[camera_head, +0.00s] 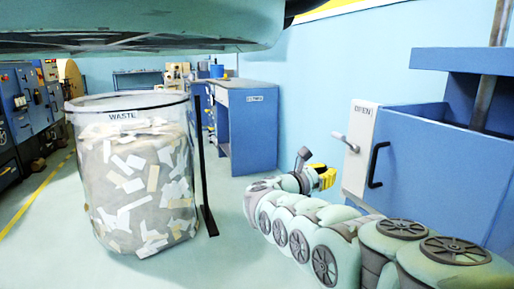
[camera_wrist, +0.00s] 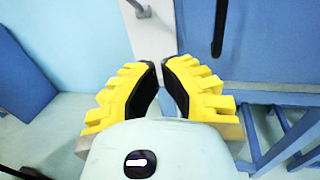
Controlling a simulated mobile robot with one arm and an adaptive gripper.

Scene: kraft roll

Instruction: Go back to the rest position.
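My gripper (camera_head: 326,176) is at the end of my arm, in the middle right of the head view, left of the blue machine with the white panel. Its yellow, ribbed fingers point away from my body. In the wrist view my gripper (camera_wrist: 159,63) shows two yellow fingers with black inner pads. A narrow gap stays between the tips, and nothing is held between them. My pale green arm links with grey discs run from the lower right of the head view toward the gripper.
A clear waste bin (camera_head: 127,185) full of paper scraps stands at the left, beside a dark post (camera_head: 204,170). The blue machine (camera_head: 435,165) has a white panel marked OPEN (camera_head: 357,150) and a dark handle (camera_head: 377,165). A blue workbench (camera_head: 252,130) stands behind.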

